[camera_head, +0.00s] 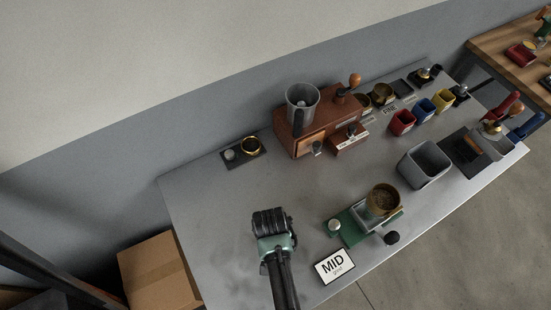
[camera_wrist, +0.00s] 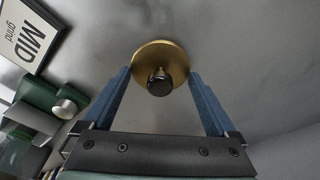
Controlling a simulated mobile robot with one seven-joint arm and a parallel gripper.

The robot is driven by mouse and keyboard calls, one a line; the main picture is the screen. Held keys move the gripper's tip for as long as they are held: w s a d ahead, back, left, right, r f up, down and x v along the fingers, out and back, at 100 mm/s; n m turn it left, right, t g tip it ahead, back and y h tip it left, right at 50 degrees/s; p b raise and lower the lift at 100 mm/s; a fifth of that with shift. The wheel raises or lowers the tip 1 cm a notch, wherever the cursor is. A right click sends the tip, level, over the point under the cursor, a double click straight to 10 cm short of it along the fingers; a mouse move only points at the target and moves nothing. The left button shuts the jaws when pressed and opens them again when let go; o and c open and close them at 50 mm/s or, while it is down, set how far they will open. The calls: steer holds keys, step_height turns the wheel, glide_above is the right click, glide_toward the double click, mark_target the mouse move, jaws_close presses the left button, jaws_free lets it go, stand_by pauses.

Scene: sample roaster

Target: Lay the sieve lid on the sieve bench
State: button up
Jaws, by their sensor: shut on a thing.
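The sieve lid (camera_wrist: 174,54) is a round brass disc with a black knob (camera_wrist: 160,82), seen in the wrist view. My gripper (camera_wrist: 160,72) is shut on it, with a blue finger at each side of its rim. In the head view my gripper (camera_head: 271,222) is over the near left part of the grey bench (camera_head: 215,205), and the lid is hidden under it. I cannot tell how high the lid is above the surface. A brass sieve (camera_head: 383,199) sits on a green stand (camera_head: 350,228) to the right of my gripper.
A "MID grind" card (camera_head: 335,266) stands near the front edge. A brown grinder (camera_head: 296,134), a small dark tray (camera_head: 242,152) and a grey bin (camera_head: 425,163) stand farther back. The bench between my gripper and the grinder is clear. A cardboard box (camera_head: 158,273) is beyond the left edge.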

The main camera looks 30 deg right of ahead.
steer(key=o, duration=1)
steer(key=shift+f, duration=0.1)
steer(key=shift+o, duration=0.2)
step_height(320, 180, up, 12)
steer(key=s+a, duration=0.1)
steer(key=shift+s+a, duration=0.15)
